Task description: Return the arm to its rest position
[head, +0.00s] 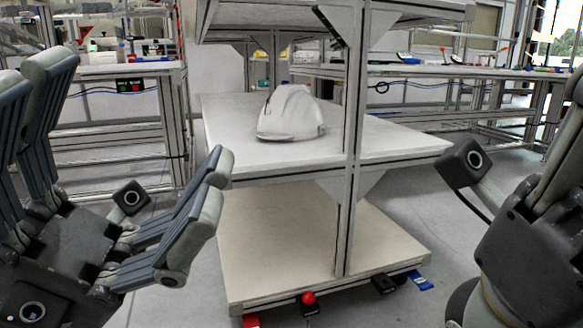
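My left gripper (128,128) is large in the near left of the head view. Its ribbed grey fingers are spread wide apart with nothing between them. My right gripper (530,215) is at the right edge and partly cut off by the frame. Its fingers are mostly out of view, so its opening cannot be told. A white helmet shell (290,114) sits on the middle shelf of a rack, apart from both grippers.
The rack's middle shelf (400,142) and lower shelf (275,245) stand between my two arms. A metal upright (353,150) rises at its front. Workbenches (122,70) line the back. Grey floor is open around the rack.

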